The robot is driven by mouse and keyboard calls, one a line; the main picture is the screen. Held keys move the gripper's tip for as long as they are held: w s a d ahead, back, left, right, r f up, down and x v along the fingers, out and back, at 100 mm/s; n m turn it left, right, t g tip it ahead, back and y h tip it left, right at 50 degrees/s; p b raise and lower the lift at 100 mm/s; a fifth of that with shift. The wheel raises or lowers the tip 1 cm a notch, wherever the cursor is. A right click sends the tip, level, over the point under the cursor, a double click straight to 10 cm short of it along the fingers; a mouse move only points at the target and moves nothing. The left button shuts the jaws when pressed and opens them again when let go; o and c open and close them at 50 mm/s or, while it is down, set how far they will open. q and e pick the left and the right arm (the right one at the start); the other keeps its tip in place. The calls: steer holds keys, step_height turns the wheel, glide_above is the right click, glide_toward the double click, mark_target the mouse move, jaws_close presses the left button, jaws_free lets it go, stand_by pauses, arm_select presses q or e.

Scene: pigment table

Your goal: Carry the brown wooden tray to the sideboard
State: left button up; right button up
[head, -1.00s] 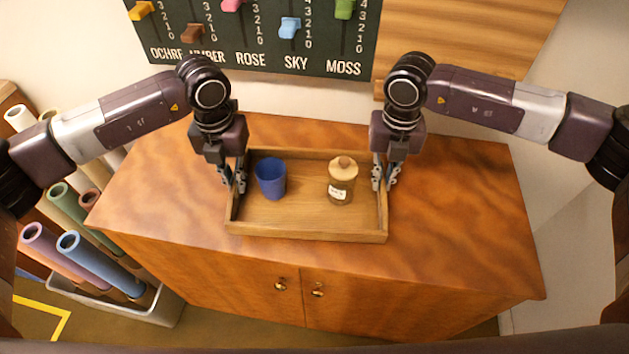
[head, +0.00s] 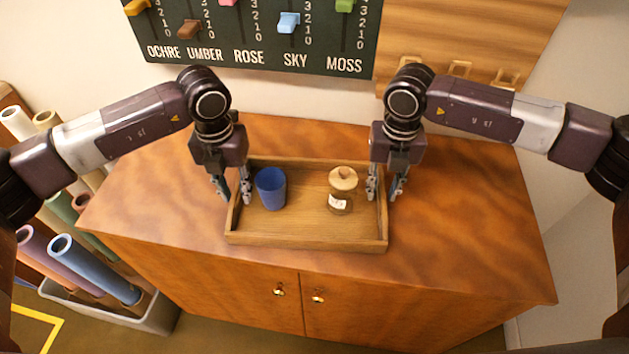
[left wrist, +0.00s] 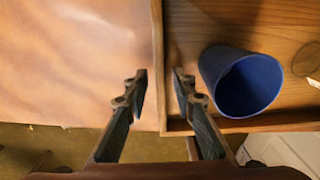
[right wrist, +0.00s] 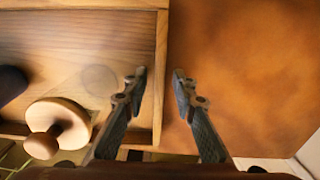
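The brown wooden tray (head: 305,243) rests level on the sideboard top (head: 470,225). A blue cup (head: 271,188) stands upright in its left part, and a jar with a round wooden lid (head: 342,189) stands in its right part. My left gripper (head: 233,197) is open, its fingers on either side of the tray's left wall; the left wrist view shows gaps between the fingertips (left wrist: 160,74) and the wall. My right gripper (head: 382,195) is open around the right wall in the same way, and its fingertips (right wrist: 160,76) are apart from the wall in the right wrist view.
A dark board with coloured sliders (head: 255,35) and a wooden panel (head: 470,40) are on the wall behind. A bin of coloured rolls (head: 95,280) stands on the floor at the left. The sideboard top is clear left and right of the tray.

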arm_select(q)
steer(key=shift+r, duration=0.1)
steer(key=shift+r, duration=0.4)
arm_select(e)
steer(key=shift+r, duration=0.3)
arm_select(q)
step_height(320, 180, up, 11)
arm_select(e)
step_height(320, 180, up, 11)
steer(key=shift+r, duration=0.2)
stand_by(0.4)
